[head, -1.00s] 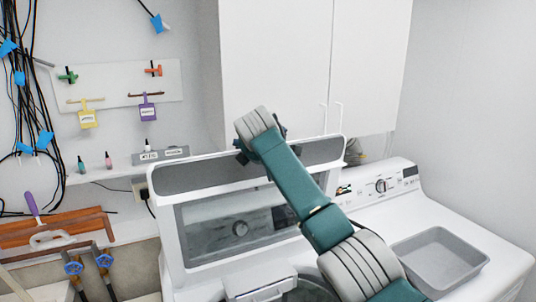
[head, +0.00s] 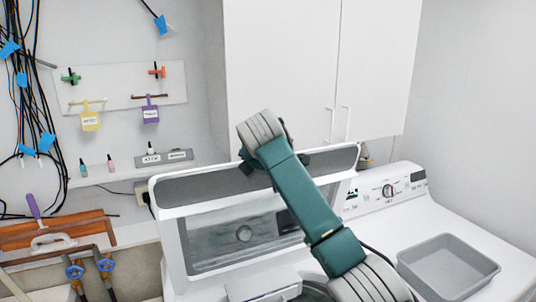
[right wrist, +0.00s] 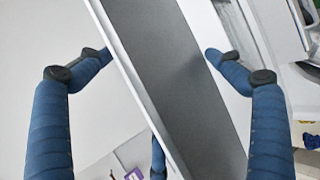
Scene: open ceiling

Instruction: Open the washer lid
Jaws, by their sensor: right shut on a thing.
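The washer lid (head: 185,252) is raised and stands tilted up, with a white frame, a dark window and a grey band along its top edge. My right arm reaches over the washer (head: 275,282) to that edge. My right gripper (right wrist: 158,55) is at the lid's upper edge; in the head view my own wrist mostly hides it. In the right wrist view its blue fingers lie on both sides of the lid (right wrist: 165,80), shut on it. The opening below the lid is partly hidden by my arm. My left gripper is not in view.
A grey tray (head: 448,262) rests on the white machine to the right, beside a control panel with a knob (head: 388,190). White cabinets (head: 290,70) hang above. A wall shelf (head: 130,173) and pipes with blue valves (head: 105,265) are at left.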

